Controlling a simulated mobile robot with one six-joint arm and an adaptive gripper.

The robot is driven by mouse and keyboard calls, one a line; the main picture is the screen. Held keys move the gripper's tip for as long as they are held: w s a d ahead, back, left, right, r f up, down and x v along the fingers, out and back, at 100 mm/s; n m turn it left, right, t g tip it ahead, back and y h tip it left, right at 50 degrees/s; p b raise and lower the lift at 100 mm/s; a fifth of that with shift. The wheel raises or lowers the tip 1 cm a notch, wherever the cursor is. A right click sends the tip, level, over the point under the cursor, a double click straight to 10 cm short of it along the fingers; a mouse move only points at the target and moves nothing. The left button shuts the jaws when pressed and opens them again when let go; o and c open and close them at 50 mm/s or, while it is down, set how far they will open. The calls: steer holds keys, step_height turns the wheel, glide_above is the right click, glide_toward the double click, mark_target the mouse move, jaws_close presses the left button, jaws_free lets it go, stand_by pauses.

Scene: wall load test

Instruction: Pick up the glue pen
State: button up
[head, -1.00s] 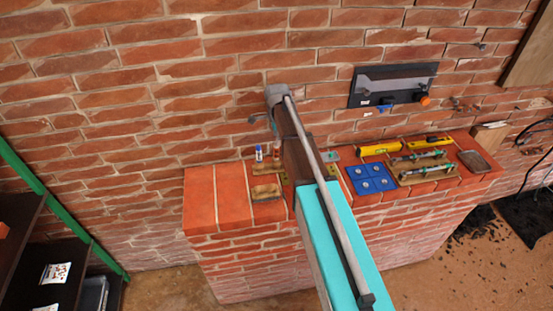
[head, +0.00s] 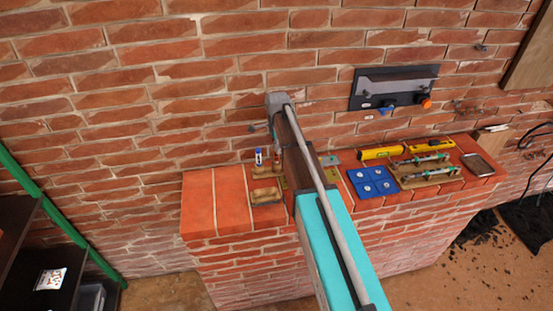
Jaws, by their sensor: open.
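A small upright white tube with blue on it (head: 258,157) stands at the back of the brick ledge, against the wall, left of my arm. It looks like the glue pen, but it is too small to be sure. A reddish-brown small item (head: 276,160) is just right of it, partly behind my arm. My gripper (head: 256,127) shows only as a small grey part left of my arm's far end, above the tube and apart from it in the picture. It is open and holds nothing I can see; most of it is hidden by my arm.
The brick ledge (head: 200,200) is bare at its left end. A wooden tray (head: 266,194) lies in front of the tube. Right of my arm are a blue plate (head: 372,182), yellow levels (head: 381,151) and a rack (head: 428,168). A dark panel (head: 394,85) hangs above.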

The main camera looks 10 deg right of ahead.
mark_target(276, 155)
steer(key=shift+a+f+b, duration=0.1)
steer(key=shift+f+b, duration=2.2)
steer(key=shift+f, duration=0.15)
jaws_close()
